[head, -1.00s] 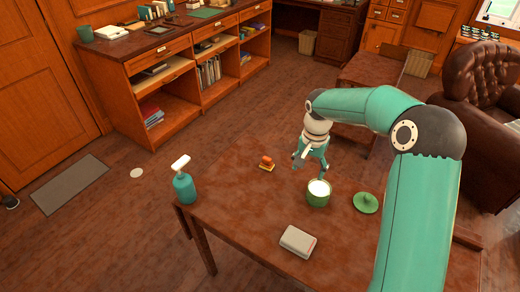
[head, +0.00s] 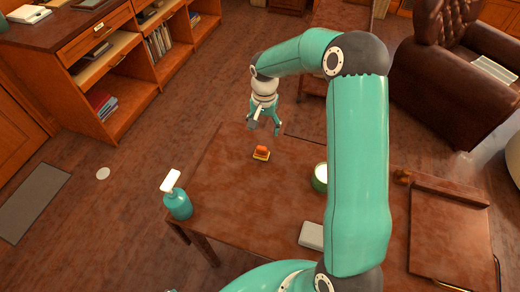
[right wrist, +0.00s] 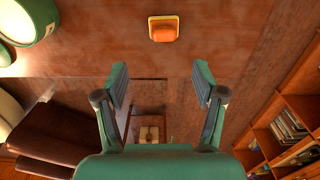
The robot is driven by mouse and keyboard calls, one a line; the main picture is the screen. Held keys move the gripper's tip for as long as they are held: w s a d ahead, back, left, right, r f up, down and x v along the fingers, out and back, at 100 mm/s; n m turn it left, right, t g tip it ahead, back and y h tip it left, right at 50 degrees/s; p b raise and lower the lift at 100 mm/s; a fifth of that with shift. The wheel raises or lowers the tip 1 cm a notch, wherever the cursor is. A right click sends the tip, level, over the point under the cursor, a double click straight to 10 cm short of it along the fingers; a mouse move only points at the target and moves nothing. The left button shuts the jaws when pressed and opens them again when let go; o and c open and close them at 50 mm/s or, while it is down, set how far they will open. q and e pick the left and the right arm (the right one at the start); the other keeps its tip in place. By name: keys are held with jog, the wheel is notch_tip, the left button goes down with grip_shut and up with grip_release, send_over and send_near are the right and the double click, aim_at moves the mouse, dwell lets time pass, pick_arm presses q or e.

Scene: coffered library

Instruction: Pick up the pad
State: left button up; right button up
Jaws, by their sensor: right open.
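The pad (head: 261,153) looks like a small orange block on a yellow base, lying on the brown table (head: 222,185) near its far edge. It also shows at the top of the right wrist view (right wrist: 164,28), beyond the fingertips and roughly centred between them. My right gripper (head: 264,127) is open and empty, apart from the pad, and appears just above it in the head view. Its two spread fingers show in the right wrist view (right wrist: 160,85) with nothing between them. My left gripper is not in view.
A teal pump bottle (head: 177,203) stands at the table's left edge. A green container with a pale top (head: 320,177) and a grey-white block (head: 311,235) are right of the pad, partly behind my arm. The tabletop around the pad is clear.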

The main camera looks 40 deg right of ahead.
aim_at(261, 147)
notch_tip(261, 147, down, 6)
jog(key=shift+a+f+p, duration=0.1)
jog(key=shift+f+p, duration=0.15)
jog(key=shift+p, duration=0.2)
jog(key=f, duration=0.1)
jog(key=f+p, duration=0.1)
jog(key=f, duration=0.1)
jog(key=f+p, duration=0.1)
jog(key=shift+w+f, duration=0.2)
jog(key=shift+w, duration=0.15)
jog(key=shift+f, duration=0.5)
jog(key=c, duration=1.3)
